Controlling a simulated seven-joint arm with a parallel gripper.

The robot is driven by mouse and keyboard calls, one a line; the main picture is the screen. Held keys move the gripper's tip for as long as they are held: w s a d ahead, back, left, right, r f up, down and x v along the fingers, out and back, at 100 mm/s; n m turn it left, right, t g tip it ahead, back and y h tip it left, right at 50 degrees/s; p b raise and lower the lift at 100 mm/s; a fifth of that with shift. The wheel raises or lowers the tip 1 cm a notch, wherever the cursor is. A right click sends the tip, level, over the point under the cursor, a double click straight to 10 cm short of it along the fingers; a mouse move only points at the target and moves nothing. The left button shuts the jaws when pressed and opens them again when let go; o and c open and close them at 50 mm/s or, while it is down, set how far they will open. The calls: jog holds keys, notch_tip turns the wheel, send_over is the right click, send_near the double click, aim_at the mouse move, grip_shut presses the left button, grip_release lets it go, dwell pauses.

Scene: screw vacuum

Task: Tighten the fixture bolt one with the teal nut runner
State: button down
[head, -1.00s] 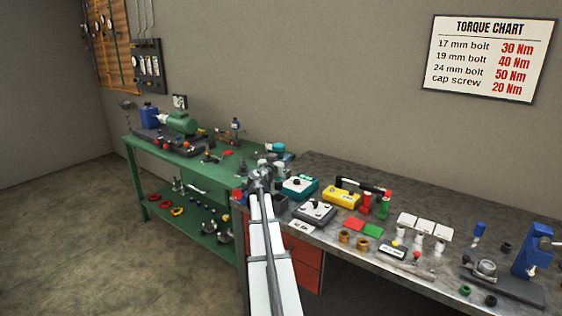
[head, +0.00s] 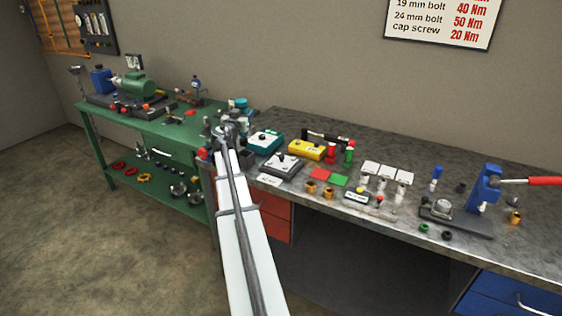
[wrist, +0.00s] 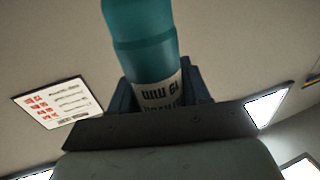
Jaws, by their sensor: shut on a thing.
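My gripper (wrist: 160,95) is shut on the teal nut runner (wrist: 148,45), a teal cylinder with a pale label around its lower part. The label shows upside down in the wrist view and seems to read 19 mm. In the head view my gripper (head: 228,130) is over the place where the green bench meets the grey bench. A small teal shape (head: 238,104) shows just behind it; I cannot tell whether this is the held tool. I cannot make out fixture bolt one; small parts near the gripper are partly hidden by my arm.
The green bench (head: 165,125) carries a green motor (head: 134,84) and small fixtures. The grey bench (head: 400,160) carries a teal box (head: 265,141), a yellow box (head: 307,150), a grey box (head: 283,165) and a blue press (head: 485,188). A torque chart (head: 440,20) hangs on the wall.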

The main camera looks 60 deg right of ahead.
jog(key=s+d, duration=0.2)
jog(key=s, duration=0.8)
jog(key=shift+s, duration=0.25)
